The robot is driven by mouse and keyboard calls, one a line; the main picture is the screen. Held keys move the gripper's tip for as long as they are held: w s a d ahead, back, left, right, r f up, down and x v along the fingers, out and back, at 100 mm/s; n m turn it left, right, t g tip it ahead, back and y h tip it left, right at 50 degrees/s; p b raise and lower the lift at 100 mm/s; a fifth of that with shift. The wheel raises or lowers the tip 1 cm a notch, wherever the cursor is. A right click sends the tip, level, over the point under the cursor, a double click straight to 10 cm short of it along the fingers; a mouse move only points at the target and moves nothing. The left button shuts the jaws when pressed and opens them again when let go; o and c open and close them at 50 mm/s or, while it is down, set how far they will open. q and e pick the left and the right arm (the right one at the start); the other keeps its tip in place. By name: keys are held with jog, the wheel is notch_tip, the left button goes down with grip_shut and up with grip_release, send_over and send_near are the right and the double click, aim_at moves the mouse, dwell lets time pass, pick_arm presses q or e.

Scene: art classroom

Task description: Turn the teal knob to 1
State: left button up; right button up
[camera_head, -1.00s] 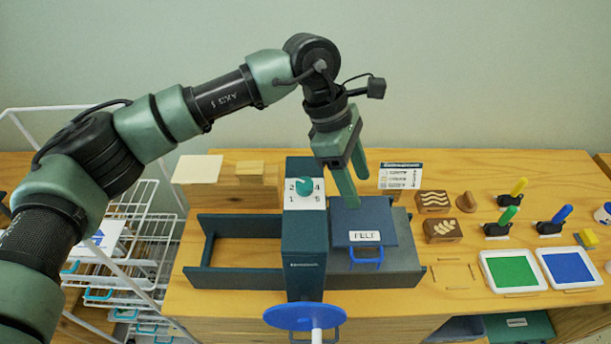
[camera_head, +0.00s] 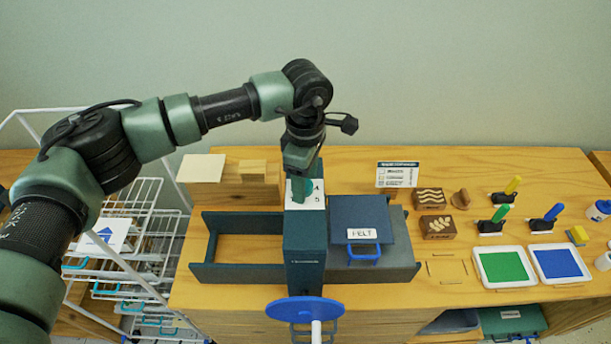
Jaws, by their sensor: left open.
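The white dial plate (camera_head: 318,204) sits on top of a dark blue-green press column (camera_head: 305,255). Printed digits 4 and 5 show at its right side, and part of a digit at its lower left. My left gripper (camera_head: 301,192) points down over the dial, its open fingers at the teal knob. The fingers and hand cover most or all of the knob, so its pointing direction is hidden. I cannot tell whether the fingers touch it. My right gripper is not in view.
A felt-labelled block (camera_head: 361,222) lies right of the column, an empty tray bay (camera_head: 243,250) left of it. A blue wheel (camera_head: 304,309) sticks out in front. Stamps, green (camera_head: 505,266) and blue (camera_head: 561,263) ink pads stand right. A wire rack (camera_head: 135,255) stands left.

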pick_arm(q)
grip_shut()
jog(key=shift+w+f+b, duration=0.1)
jog(key=shift+f+b, duration=0.05)
jog(key=shift+b, duration=0.35)
jog(key=n+b, duration=0.8)
jog(key=b, duration=0.3)
jog(key=shift+w+r+n+b, duration=0.1)
jog(key=shift+r+n+b, duration=0.1)
jog(key=shift+n+b, duration=1.6)
jog(key=shift+n, duration=0.3)
grip_release()
jog(key=shift+r, duration=0.1)
